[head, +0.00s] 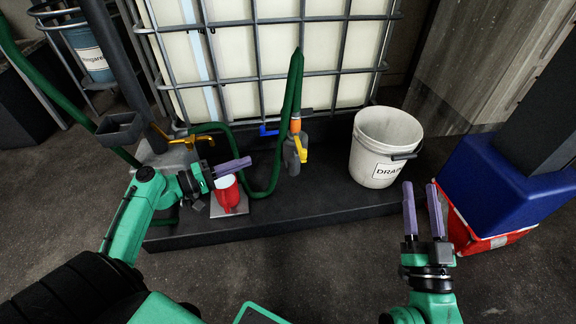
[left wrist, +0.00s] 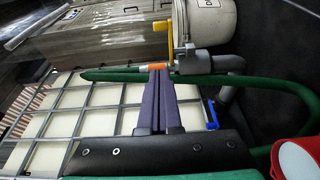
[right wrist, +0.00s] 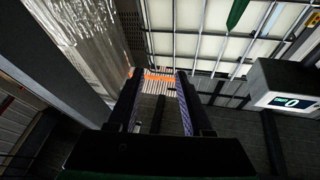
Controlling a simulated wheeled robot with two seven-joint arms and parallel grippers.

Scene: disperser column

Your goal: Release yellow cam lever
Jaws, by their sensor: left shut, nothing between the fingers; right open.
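The yellow cam lever (head: 303,152) is on a grey coupling (head: 290,152) under an orange collar (head: 295,125), at the lower end of the green hose in front of the caged tank. In the left wrist view the yellow lever (left wrist: 171,42) stands up beside the grey fitting, beyond the fingertips. My left gripper (head: 248,162) is shut and empty, left of the coupling and apart from it in the head view. It also shows in the left wrist view (left wrist: 158,72). My right gripper (head: 422,188) is open and empty, right of and below the white bucket.
A blue handle (head: 268,131) sits left of the coupling. A green hose (head: 265,190) loops there. A red cup-like container (head: 228,194) stands below my left gripper. The white DRAIN bucket (head: 384,145) is right. A blue column base (head: 505,180) stands far right. Dark floor before the platform is clear.

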